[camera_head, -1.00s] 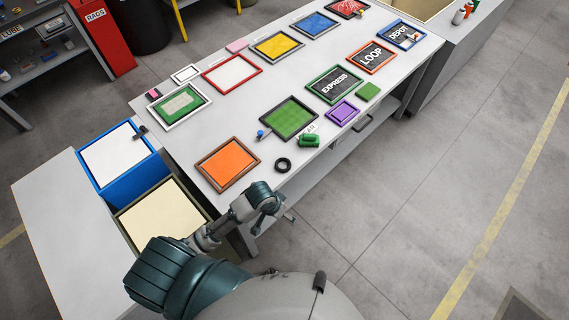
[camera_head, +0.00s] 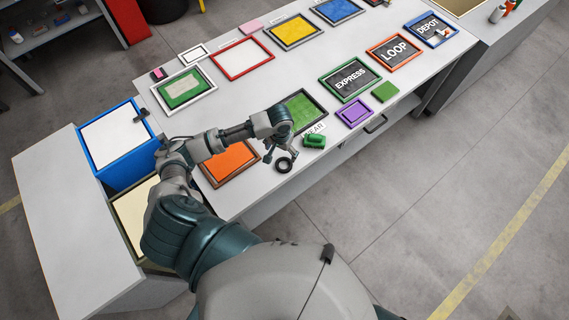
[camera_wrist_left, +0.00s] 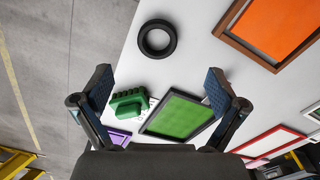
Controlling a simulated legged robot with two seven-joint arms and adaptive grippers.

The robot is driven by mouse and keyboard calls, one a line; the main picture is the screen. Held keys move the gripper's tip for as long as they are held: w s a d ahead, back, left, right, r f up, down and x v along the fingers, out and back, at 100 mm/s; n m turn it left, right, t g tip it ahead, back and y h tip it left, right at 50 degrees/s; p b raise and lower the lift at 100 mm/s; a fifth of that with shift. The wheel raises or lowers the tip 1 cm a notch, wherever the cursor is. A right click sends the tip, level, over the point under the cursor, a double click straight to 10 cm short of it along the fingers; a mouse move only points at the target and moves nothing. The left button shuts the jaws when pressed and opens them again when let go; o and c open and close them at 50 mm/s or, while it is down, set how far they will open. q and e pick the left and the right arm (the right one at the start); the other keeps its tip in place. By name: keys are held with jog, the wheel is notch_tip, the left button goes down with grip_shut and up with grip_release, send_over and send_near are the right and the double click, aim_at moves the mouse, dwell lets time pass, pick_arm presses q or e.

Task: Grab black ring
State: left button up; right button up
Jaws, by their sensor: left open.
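The black ring (camera_head: 284,165) lies flat on the white table near its front edge. It also shows in the left wrist view (camera_wrist_left: 157,39), ahead of the fingers and between their lines. My left gripper (camera_head: 279,156) is above the table close to the ring. In the left wrist view the gripper (camera_wrist_left: 158,88) has its two fingers wide apart with nothing between them at their tips. The ring appears apart from the fingers. My right gripper is not in view.
A green-filled frame (camera_head: 305,110) and an orange-filled frame (camera_head: 230,163) flank the arm. The table's front edge (camera_head: 262,208) is close. A blue bin (camera_head: 122,150) stands at the left.

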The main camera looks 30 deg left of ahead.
pick_arm(q)
send_over(283, 166)
jog(key=f, duration=0.4)
jog(key=shift+a+f, duration=0.2)
jog(key=shift+a, duration=0.15)
notch_tip(283, 166, down, 2)
jog(key=shift+w+f, duration=0.1)
jog(key=shift+f, duration=0.05)
jog(key=f, duration=0.4)
jog(key=shift+d+f, duration=0.25)
jog(key=shift+d, duration=0.1)
jog(key=shift+f, duration=0.15)
jog(key=shift+a, duration=0.1)
jog(key=shift+c, duration=1.4)
jog(key=c, duration=0.9)
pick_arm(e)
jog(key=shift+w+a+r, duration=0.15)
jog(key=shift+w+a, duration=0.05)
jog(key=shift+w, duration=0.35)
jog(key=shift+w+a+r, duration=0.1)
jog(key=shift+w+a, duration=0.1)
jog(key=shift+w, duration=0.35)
